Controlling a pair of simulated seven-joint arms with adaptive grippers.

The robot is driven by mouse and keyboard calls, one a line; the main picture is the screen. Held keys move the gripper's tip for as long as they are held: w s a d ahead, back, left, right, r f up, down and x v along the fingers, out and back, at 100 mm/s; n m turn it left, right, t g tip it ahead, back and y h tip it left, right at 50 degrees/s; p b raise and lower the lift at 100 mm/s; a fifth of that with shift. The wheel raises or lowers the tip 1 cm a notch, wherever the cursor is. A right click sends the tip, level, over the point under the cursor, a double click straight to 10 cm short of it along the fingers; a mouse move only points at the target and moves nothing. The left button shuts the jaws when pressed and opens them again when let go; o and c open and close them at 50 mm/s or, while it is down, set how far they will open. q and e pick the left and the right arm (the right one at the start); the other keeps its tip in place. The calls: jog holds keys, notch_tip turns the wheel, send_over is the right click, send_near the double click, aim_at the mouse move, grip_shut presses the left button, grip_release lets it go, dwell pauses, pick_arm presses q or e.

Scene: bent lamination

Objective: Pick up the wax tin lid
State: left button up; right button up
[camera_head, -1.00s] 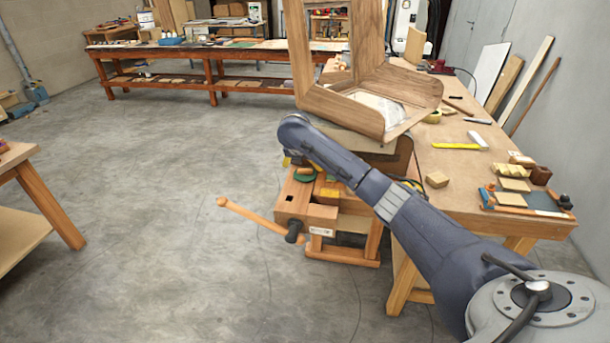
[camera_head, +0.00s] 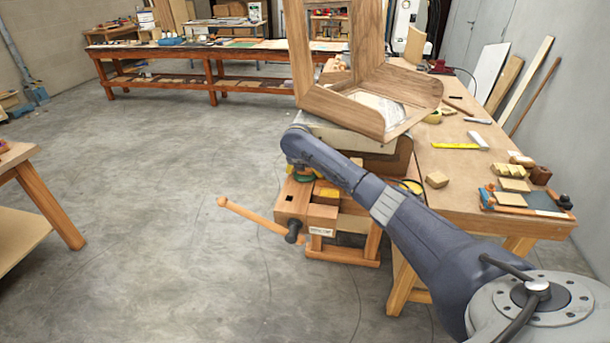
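A small green round thing (camera_head: 303,178), perhaps the wax tin or its lid, lies on the vise end of the right-hand workbench, beside a yellow block (camera_head: 326,194). I cannot tell for sure which piece is the wax tin lid. My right arm reaches in from the lower right. Its wrist hangs over the bench end, and my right gripper (camera_head: 298,169) is mostly hidden below it, just above or at the green thing. Its fingers are too small and covered to read, and contact cannot be told. My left gripper is not in view.
A large bent wood lamination (camera_head: 362,95) stands on the workbench (camera_head: 455,165) close behind my wrist. A wooden vise handle (camera_head: 255,217) sticks out left. A small wood block (camera_head: 437,179), a yellow-bladed square (camera_head: 457,146) and a tool tray (camera_head: 524,203) lie to the right. The floor left is open.

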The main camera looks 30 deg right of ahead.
jog(key=c, duration=1.3)
jog(key=shift+s, duration=0.1)
